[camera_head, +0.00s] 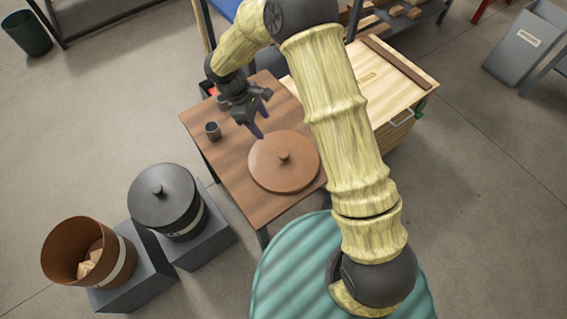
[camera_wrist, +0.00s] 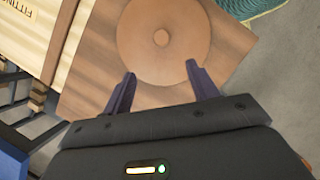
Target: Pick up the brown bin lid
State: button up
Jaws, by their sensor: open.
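The brown bin lid (camera_head: 270,165) is a flat round disc with a small knob at its middle. It lies on the wooden table (camera_head: 232,172), near its front right part. In the wrist view the lid (camera_wrist: 150,62) shows beyond my fingertips, with its knob up. My gripper (camera_head: 264,115) is open and empty, above the table and behind the lid. In the wrist view the two dark fingers of my gripper (camera_wrist: 160,68) are spread apart and point toward the lid, with the knob between their lines. I cannot tell the exact height above the lid.
An open brown bin (camera_head: 62,250) and a black lidded bin (camera_head: 165,212) stand at the lower left. A wooden crate (camera_head: 405,75) adjoins the table at right. Grey floor lies open at the left.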

jog(key=shift+w+f, duration=0.1)
jog(key=shift+w, duration=0.05)
send_near(283, 153)
jog(key=x, duration=0.5)
jog(key=shift+f, duration=0.15)
dwell(0.4)
jog(key=shift+x, duration=2.55)
jog(key=c, duration=1.1)
jog(key=shift+c, duration=0.2)
